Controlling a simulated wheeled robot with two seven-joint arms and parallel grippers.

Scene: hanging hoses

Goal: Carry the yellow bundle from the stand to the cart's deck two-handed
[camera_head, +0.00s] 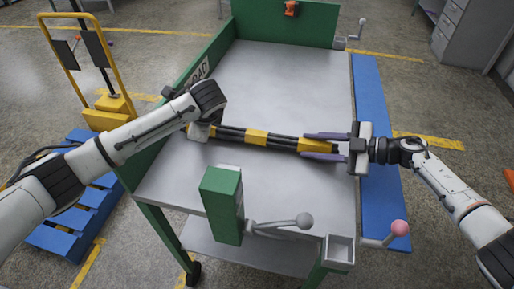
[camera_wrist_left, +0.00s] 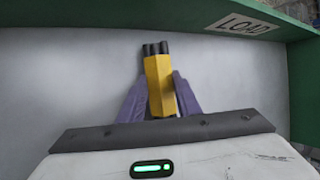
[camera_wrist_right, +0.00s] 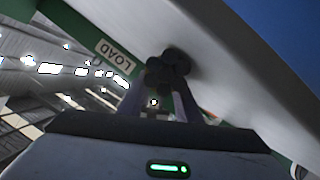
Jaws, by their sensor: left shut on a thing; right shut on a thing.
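The yellow bundle (camera_head: 257,137), black rods with yellow bands, lies lengthwise left to right low over the cart's grey deck (camera_head: 290,80). I cannot tell whether it touches the deck. My right gripper (camera_head: 308,146) is shut on the bundle's right end, its purple fingers on either side. My left gripper (camera_head: 203,130) is at the left end, its fingers mostly hidden by my arm in the head view. In the left wrist view its purple fingers (camera_wrist_left: 157,98) are shut around the yellow end (camera_wrist_left: 159,80). In the right wrist view the dark rod ends (camera_wrist_right: 165,68) show between the fingers.
The cart has a green side wall (camera_head: 212,52) with a LOAD label and a green end wall (camera_head: 285,22). A green post (camera_head: 222,204) with a ball lever (camera_head: 300,221) stands at the near edge. Blue pallets (camera_head: 375,120) lie beside the cart. A yellow hand truck (camera_head: 107,112) stands left.

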